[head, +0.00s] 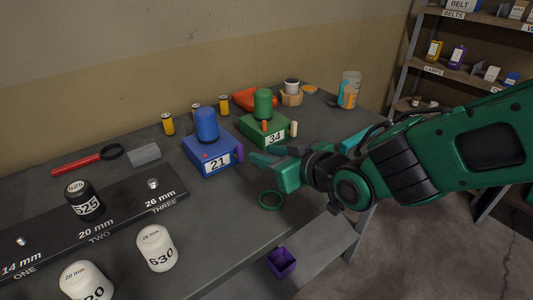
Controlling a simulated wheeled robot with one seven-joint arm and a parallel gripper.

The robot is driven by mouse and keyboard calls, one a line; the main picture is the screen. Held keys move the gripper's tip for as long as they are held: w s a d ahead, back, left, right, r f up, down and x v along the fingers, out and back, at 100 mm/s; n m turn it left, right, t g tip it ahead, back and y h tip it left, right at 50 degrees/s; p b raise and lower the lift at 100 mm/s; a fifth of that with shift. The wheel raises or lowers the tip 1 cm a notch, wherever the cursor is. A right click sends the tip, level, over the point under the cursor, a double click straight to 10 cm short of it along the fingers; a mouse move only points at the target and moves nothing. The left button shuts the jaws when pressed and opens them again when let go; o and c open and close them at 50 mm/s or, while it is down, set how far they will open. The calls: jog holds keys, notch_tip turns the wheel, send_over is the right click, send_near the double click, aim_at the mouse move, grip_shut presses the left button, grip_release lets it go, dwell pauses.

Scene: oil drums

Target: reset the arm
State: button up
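My green arm comes in from the right, with my gripper (258,157) over the grey workbench (216,225). Its fingers point left, close to the purple part on the right side of the blue box marked 21 (211,160). I cannot tell whether they touch it. The green box marked 34 (266,130) stands just behind the gripper. The fingers partly overlap in this view, so their opening is unclear. I see nothing held between them.
A black strip (112,222) carries a black 525 cylinder (84,200). White 630 cylinder (156,248) stands in front. A green ring (271,200) lies below the gripper, and a purple bin (281,262) sits lower. Shelves (470,65) stand at right.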

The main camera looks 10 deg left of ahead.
jog(key=w+d+f+m+h, duration=0.1)
jog(key=w+d+h, duration=0.1)
jog(key=d, duration=0.4)
jog(key=w+d+f+m+h, duration=0.1)
jog(key=w+d, duration=0.1)
jog(key=d, duration=0.4)
jog(key=w+d+m+h, duration=0.1)
jog(key=d+h, duration=0.1)
jog(key=d, duration=0.4)
jog(key=shift+w+f+m+h, duration=0.3)
jog(key=shift+w+f+m, duration=0.1)
jog(key=s+d+f+m+g+h, duration=0.1)
jog(key=s+d+m+g+h, duration=0.4)
jog(key=d, duration=0.9)
jog(key=s+d+f+m+h, duration=0.1)
jog(key=s+d+m, duration=0.2)
jog(key=s+d, duration=0.8)
jog(key=s+d+m+g+y, duration=0.1)
jog(key=s+d+m+g, duration=0.2)
jog(key=s+d, duration=0.5)
jog(key=shift+s+d+r+m+g+y, duration=0.2)
jog(key=shift+s+r+m+g+y, duration=0.15)
jog(key=shift+s+m, duration=0.6)
jog(key=shift+s+f, duration=0.1)
